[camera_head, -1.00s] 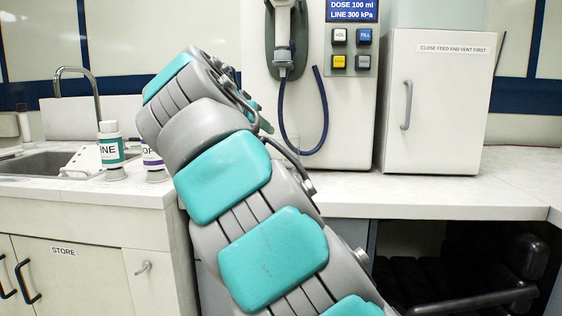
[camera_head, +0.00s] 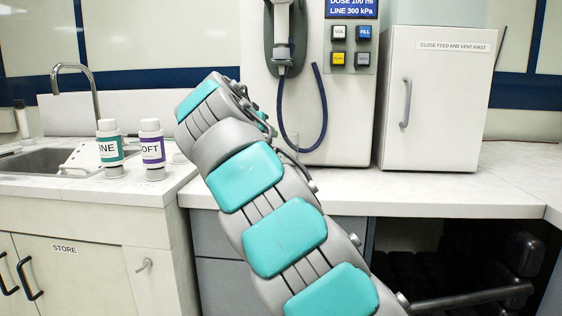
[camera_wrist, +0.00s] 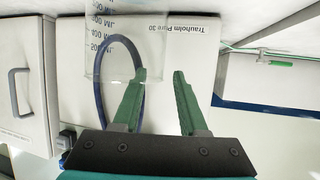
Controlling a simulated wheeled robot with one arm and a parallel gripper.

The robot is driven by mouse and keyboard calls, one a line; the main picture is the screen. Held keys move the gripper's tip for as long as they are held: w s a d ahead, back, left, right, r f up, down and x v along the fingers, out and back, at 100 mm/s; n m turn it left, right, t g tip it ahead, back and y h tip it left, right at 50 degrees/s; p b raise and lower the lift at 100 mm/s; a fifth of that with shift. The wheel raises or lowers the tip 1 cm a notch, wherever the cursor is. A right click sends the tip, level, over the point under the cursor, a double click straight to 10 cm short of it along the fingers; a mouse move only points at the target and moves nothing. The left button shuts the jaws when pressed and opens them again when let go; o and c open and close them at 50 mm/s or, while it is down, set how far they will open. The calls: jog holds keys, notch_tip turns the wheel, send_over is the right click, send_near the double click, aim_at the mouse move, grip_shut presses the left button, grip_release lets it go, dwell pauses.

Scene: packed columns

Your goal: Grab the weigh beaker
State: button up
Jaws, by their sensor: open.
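The weigh beaker (camera_wrist: 105,62) is a clear vessel with dark graduation marks, cut off by the top edge of the wrist view. My gripper (camera_wrist: 161,76) is open, with two green fingers and nothing between them. The left finger's tip overlaps the beaker's lower right edge in the picture; I cannot tell whether it touches. The right finger is clear of it.
A white dispenser (camera_head: 340,120) with a dark blue hose (camera_head: 324,100) stands behind my arm. A white cabinet (camera_head: 440,110) is to its right. Two labelled bottles, one green (camera_head: 110,150) and one purple (camera_head: 152,150), stand near the sink (camera_head: 40,160). The counter at right (camera_head: 430,190) is clear.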

jog(key=shift+c, duration=0.3)
grip_shut()
jog(key=shift+f, duration=0.1)
dwell(0.9)
